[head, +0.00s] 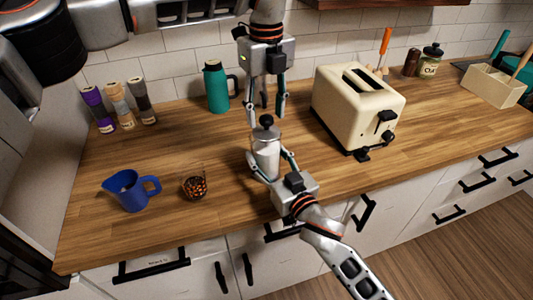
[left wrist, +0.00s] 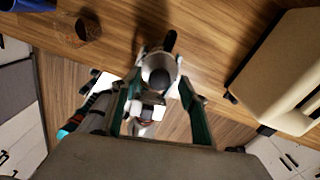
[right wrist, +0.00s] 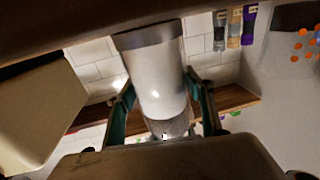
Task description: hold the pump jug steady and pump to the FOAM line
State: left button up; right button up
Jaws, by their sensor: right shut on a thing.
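The pump jug (head: 266,160) stands upright on the wooden counter, with a pale whitish body and a dark round pump knob. My right gripper (head: 268,168) is shut on its body from the front; the body also fills the middle of the right wrist view (right wrist: 155,80). My left gripper (head: 266,119) points down from above, open, with its fingers apart on either side of the knob. The left wrist view shows the dark knob (left wrist: 160,79) between the open fingers; contact is unclear. A small dark glass with an orange pattern (head: 193,186) stands left of the jug. No FOAM line is legible.
A blue pitcher (head: 130,190) stands left of the glass. A cream toaster (head: 350,105) is close on the right. A teal flask (head: 216,88) and several bottles (head: 118,108) stand at the back. The counter between glass and bottles is clear.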

pick_arm(q)
jog(key=shift+r, duration=0.1)
pick_arm(e)
jog(key=shift+f, duration=0.15)
pick_arm(q)
jog(key=shift+r, duration=3.95)
pick_arm(e)
jog(key=o, duration=1.6)
